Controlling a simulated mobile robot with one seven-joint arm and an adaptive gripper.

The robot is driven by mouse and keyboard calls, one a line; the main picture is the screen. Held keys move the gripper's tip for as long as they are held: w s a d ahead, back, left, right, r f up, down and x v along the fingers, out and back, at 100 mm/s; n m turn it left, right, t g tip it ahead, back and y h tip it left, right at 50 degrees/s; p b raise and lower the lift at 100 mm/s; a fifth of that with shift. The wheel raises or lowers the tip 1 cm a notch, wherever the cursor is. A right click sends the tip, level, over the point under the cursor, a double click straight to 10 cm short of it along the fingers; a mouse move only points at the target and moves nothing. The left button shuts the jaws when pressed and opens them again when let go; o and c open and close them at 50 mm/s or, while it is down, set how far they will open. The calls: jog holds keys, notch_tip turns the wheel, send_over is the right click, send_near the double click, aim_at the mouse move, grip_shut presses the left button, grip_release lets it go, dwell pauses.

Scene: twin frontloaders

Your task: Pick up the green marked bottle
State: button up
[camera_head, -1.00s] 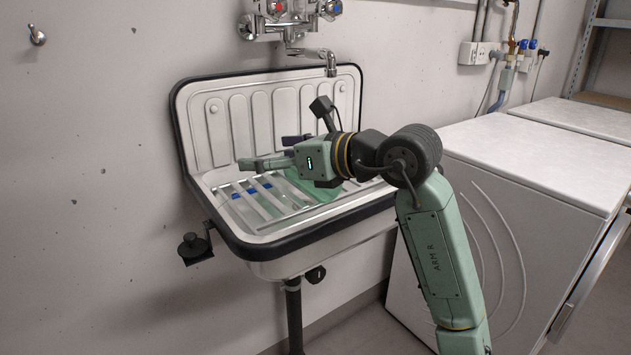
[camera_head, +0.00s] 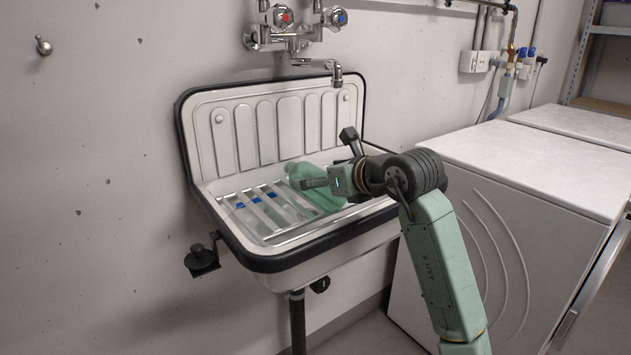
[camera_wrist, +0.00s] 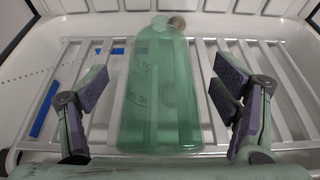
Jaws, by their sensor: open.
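A translucent green bottle (camera_head: 322,198) with faint markings lies on the metal slats of the sink's rack. In the wrist view the bottle (camera_wrist: 160,100) lies lengthwise between my two fingers, its narrow end toward the top. My gripper (camera_wrist: 160,90) is open, with a purple-padded finger on each side of the bottle. A gap shows on both sides, so neither finger appears to touch it. In the head view my gripper (camera_head: 308,184) is at the bottle, and it hides part of it.
The slatted rack (camera_wrist: 290,100) covers the white sink (camera_head: 222,181), which has a dark rim. Blue pieces (camera_wrist: 45,109) show below the slats at left. A tap (camera_head: 337,76) hangs above the sink's back. White front-loading machines (camera_head: 530,165) stand at right.

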jog(key=shift+x, duration=1.2)
jog(key=c, duration=1.4)
jog(key=shift+s+r, duration=0.1)
jog(key=shift+r, duration=0.1)
